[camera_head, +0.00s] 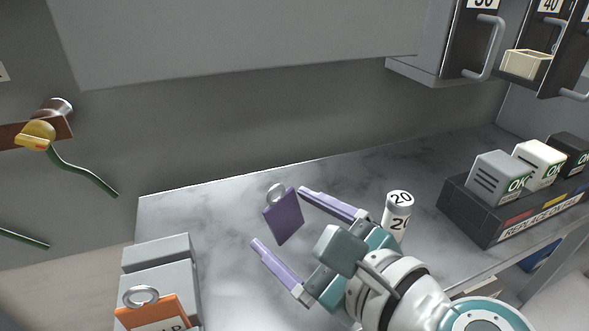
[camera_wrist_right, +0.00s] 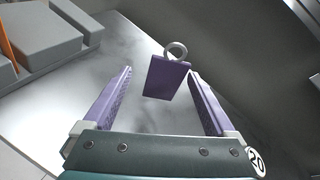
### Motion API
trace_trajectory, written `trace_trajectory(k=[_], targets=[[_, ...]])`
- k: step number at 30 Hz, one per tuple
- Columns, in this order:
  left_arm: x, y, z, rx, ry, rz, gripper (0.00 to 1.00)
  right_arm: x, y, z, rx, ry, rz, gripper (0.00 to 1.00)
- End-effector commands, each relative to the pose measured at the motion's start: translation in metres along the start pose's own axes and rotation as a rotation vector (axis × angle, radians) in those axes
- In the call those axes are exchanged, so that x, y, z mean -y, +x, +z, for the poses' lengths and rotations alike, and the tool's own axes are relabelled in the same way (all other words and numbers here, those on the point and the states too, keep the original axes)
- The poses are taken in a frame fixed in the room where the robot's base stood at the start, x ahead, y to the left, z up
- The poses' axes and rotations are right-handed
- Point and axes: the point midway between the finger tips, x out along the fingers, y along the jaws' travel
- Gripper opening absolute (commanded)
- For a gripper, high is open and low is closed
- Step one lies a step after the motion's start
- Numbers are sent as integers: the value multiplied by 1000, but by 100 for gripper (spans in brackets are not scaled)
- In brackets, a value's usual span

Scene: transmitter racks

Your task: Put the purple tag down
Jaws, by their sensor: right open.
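The purple tag (camera_head: 284,217) with a grey metal ring at its top is over the grey marbled bench top (camera_head: 225,215). In the right wrist view the tag (camera_wrist_right: 166,77) shows between and just beyond my fingertips, with a gap on each side. It looks roughly upright; I cannot tell whether it touches the bench. My right gripper (camera_head: 276,215) is open, its two purple fingers spread either side of the tag; it also shows in the right wrist view (camera_wrist_right: 161,72). My left gripper is not in view.
A white cylinder marked 20 (camera_head: 398,214) stands beside my right gripper. A black tray (camera_head: 487,220) with grey, white and black blocks is at the right. Grey boxes (camera_head: 160,262) and an orange tag (camera_head: 152,314) are at the lower left. A cabinet (camera_head: 250,40) overhangs the back.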

Motion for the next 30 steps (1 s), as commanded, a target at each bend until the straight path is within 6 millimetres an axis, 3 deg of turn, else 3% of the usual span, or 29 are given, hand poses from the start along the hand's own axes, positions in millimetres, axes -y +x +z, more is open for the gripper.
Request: trace_trajectory(k=[5, 12, 18, 30], targets=[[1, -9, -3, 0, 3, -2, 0, 2, -22, 2, -2, 0, 0, 91], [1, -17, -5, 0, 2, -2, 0, 0, -77, 1, -3, -1, 1, 91], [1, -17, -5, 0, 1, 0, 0, 0, -110, 0, -2, -2, 1, 91], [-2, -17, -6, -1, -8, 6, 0, 1, -121, 2, 1, -1, 0, 91]])
